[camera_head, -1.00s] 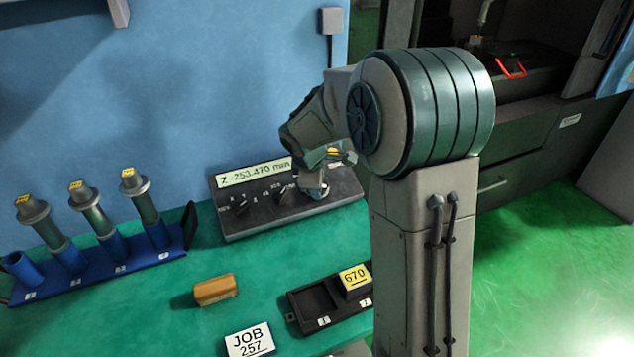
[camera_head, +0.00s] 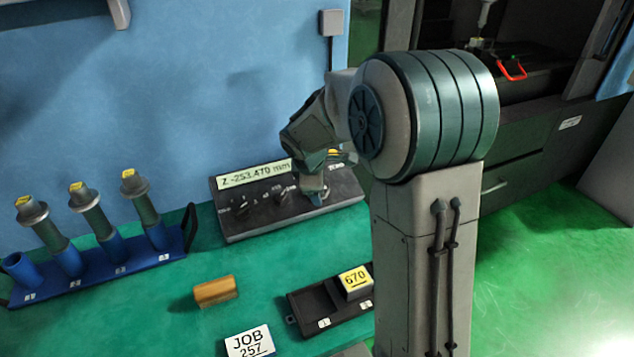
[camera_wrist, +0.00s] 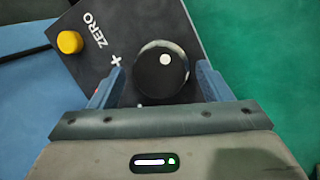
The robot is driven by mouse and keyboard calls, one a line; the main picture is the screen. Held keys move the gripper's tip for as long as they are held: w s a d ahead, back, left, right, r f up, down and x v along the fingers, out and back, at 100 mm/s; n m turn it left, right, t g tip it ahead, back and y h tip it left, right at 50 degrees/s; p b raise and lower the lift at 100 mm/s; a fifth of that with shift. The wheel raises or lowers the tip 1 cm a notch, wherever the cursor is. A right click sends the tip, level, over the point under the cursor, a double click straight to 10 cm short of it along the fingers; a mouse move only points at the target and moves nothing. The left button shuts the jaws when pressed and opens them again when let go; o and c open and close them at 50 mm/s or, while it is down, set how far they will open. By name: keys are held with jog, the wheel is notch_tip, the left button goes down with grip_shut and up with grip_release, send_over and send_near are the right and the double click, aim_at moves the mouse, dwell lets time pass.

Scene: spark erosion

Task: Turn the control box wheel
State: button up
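The control box (camera_head: 245,222) is a dark slanted console against the blue wall, with a display reading "Z -253.470 mm" and dark knobs on its face. In the wrist view the wheel (camera_wrist: 162,72) is a round black dial with a pale rim and a white dot near its centre. My gripper (camera_wrist: 162,82) is over the wheel, one finger on each side. Gaps show between both fingers and the wheel, so it looks open. In the head view my arm hides most of the wheel and the box's right part.
A blue rack (camera_head: 100,268) with several green-and-grey cylinders stands at left. A wooden block (camera_head: 215,291), a "JOB 257" card (camera_head: 249,341) and a black tray (camera_head: 312,306) with a "670" block (camera_head: 355,281) lie in front. A yellow button (camera_wrist: 69,42) is near the wheel.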

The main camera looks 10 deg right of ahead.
jog(key=v, duration=1.3)
jog(key=shift+r, duration=0.4)
jog(key=shift+s+a, duration=0.1)
jog(key=shift+a, duration=0.05)
jog(key=s+d+f+m+g+y, duration=0.1)
jog(key=s+f+m, duration=0.1)
jog(key=s+m, duration=0.5)
jog(key=s+d+f+m+y, duration=0.1)
jog(key=s+m, duration=0.7)
jog(key=s, duration=0.8)
notch_tip(320, 180, down, 3)
jog(key=shift+d+r+g+y, duration=0.3)
jog(key=shift+d+g, duration=0.1)
jog(key=shift+d, duration=0.4)
jog(key=shift+w, duration=0.1)
